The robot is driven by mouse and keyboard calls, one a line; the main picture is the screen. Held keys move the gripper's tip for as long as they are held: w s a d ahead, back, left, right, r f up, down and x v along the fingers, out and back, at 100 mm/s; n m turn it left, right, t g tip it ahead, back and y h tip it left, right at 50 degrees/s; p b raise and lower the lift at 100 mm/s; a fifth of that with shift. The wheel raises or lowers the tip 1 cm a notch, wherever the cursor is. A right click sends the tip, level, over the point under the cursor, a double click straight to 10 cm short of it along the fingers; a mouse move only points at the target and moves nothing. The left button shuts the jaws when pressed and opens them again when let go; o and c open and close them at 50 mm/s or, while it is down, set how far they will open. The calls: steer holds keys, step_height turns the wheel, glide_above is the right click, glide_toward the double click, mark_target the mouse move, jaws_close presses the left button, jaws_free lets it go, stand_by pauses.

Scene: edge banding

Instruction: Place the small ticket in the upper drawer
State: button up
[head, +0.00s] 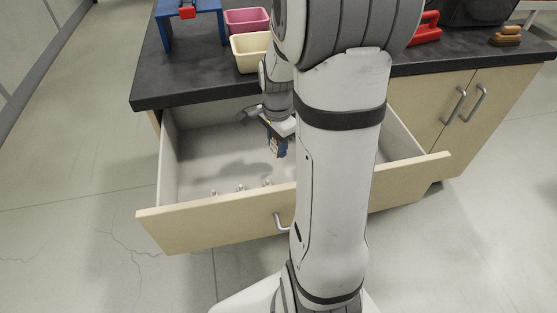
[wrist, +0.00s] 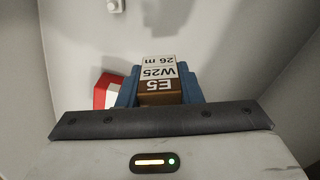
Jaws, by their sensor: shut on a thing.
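The upper drawer (head: 205,235) is pulled out from the cabinet, and its pale inside is open to view. My gripper (head: 277,146) is inside the outline of the drawer in the head view, pointing down. In the wrist view its blue fingers (wrist: 158,95) are shut on the small ticket (wrist: 158,80), a little block with a white and brown face lettered "E5 W25 26 m". The ticket appears above the drawer floor; its exact height is hard to tell. My arm hides the drawer's middle right.
Several small pale knobs (head: 240,188) stand inside near the drawer's front. A red and white thing (wrist: 103,92) shows beside the left finger. On the dark worktop (head: 185,87) are a cream bin (head: 250,54), a pink bin (head: 246,20) and a blue stand (head: 165,32).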

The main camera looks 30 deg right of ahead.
mark_target(277, 165)
steer(key=shift+f+b, duration=0.7)
steer(key=shift+f, duration=1.75)
steer(key=shift+f, duration=0.15)
steer(key=o, duration=0.9)
steer(key=shift+o, duration=0.2)
